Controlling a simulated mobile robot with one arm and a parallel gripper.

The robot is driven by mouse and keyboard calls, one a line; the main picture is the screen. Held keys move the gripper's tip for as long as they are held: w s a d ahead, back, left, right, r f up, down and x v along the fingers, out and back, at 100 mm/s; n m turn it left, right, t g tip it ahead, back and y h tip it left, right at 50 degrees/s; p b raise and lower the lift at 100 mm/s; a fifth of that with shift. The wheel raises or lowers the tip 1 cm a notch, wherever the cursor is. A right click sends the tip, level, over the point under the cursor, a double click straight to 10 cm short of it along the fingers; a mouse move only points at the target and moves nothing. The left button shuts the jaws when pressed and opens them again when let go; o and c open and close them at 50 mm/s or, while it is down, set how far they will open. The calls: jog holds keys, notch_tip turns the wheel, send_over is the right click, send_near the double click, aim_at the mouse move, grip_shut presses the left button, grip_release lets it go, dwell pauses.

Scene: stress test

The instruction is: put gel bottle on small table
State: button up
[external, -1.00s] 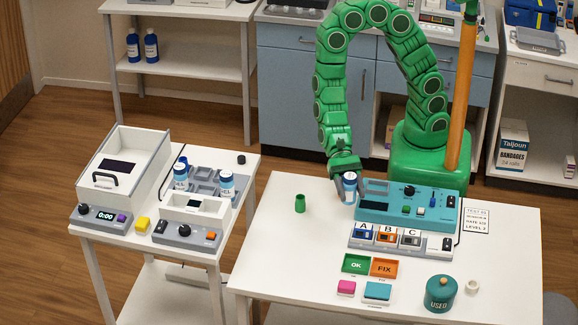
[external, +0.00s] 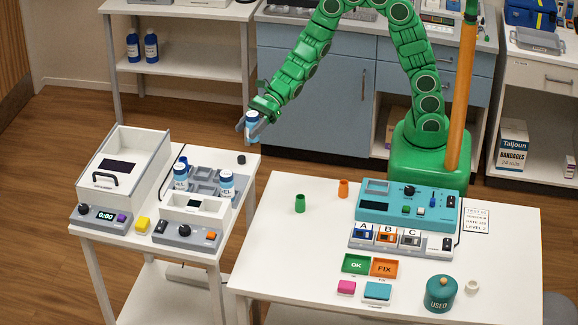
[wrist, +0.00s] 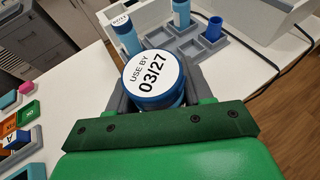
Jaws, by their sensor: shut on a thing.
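My gripper (external: 251,124) is shut on a gel bottle (external: 253,117) with a blue cap and pale body. It holds the bottle in the air, by the back right corner of the white small table (external: 247,171) in the external view. In the wrist view, the bottle's top (wrist: 154,76) reads "USE BY 03/27" and sits between the fingers; its lower part is hidden. Two similar bottles, one left (external: 180,176) and one right (external: 227,184), stand at the grey compartment tray (external: 204,174) on the small table.
A white drawer box (external: 128,160) and a control box (external: 187,233) crowd the small table. A small dark knob-like piece (external: 241,159) lies near its back right corner.

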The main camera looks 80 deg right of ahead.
jog(key=w+d+r+m+t+h, duration=0.25)
jog(key=w+d, duration=0.25)
jog(key=d, duration=0.5)
jog(key=w+d+r+m+t+h, duration=0.25)
jog(key=w+d+r+m, duration=0.2)
jog(key=d, duration=0.55)
jog(key=w+d+r+m+t+h, duration=0.25)
jog(key=w+d, duration=0.25)
jog(key=d, duration=0.5)
jog(key=w+a+f+n+g+y, duration=0.2)
jog(key=a+n+y, duration=0.1)
jog(key=a, duration=1)
jog(key=w+a+f+n+g+y, duration=0.1)
jog(key=w+a+n+g+y, duration=0.15)
jog(key=a, duration=1.05)
jog(key=s+a+f+n+g+y, duration=0.1)
jog(key=s+a+f+n+g, duration=0.15)
jog(key=a, duration=0.55)
jog(key=s+a+f+n+g+y, duration=0.15)
jog(key=s+a, duration=0.25)
jog(key=a, duration=0.5)
jog(key=s+a+f+n+g+y, duration=0.1)
jog(key=s+a+f+n, duration=0.15)
jog(key=a, duration=0.55)
jog(key=shift+m, duration=0.25)
jog(key=shift+s+f, duration=0.1)
jog(key=shift+f, duration=3.5)
jog(key=shift+f, duration=0.25)
